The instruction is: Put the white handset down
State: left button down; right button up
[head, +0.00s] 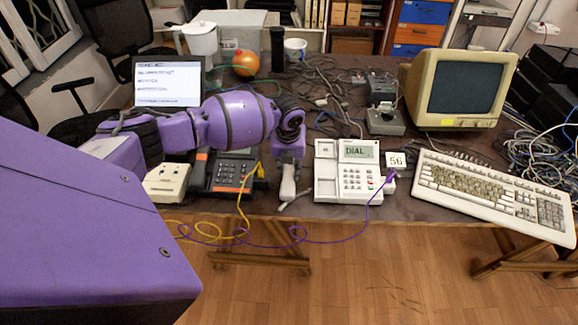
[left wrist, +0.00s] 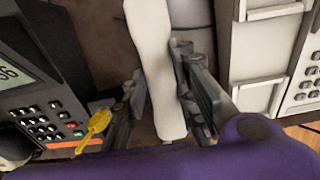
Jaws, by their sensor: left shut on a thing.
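The white handset (head: 288,182) is held below my left gripper (head: 287,166), between the dark phone and the white phone. In the left wrist view the handset (left wrist: 152,60) runs lengthwise between the two dark fingers of my left gripper (left wrist: 160,92), which is shut on it. The white phone base (head: 346,172) stands just right of the gripper; its display reads "DIAL". Its edge also shows at the right of the left wrist view (left wrist: 262,55). I cannot tell whether the handset touches the table. My right gripper is not in view.
A dark phone with orange trim (head: 232,175) and a beige box (head: 167,182) stand left of the handset. A keyboard (head: 480,190) and an old monitor (head: 458,88) stand at the right. Purple and yellow cables (head: 318,240) hang over the front table edge. Cables clutter the table's middle.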

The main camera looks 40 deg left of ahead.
aim_at(289, 174)
pick_arm(q)
jog(key=c, duration=1.4)
grip_release()
jog(key=shift+f, duration=0.1)
notch_tip(289, 174, up, 12)
jog(key=s+d, duration=0.1)
jog(key=s, duration=0.1)
jog(key=shift+p, duration=0.4)
jog(key=shift+d, duration=0.1)
